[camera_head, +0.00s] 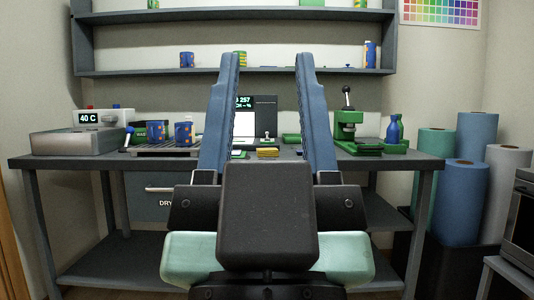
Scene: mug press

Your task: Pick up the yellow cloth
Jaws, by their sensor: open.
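A small yellow cloth (268,152) lies folded on the dark workbench (420,161), a little right of the picture's middle. It shows in the gap between my gripper's two long blue fingers. My gripper (266,58) is open and empty, its fingers spread wide and pointing toward the bench. The cloth looks well beyond the gripper body, and nothing touches it as far as I can see.
Left on the bench are a grey box reading 40 C (75,141) and a rack (165,150) with patterned mugs (157,131). A green press (348,128) and blue bottle (393,130) stand right. Rolls (460,195) stand beyond the bench's right end. Shelves (280,72) hang above.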

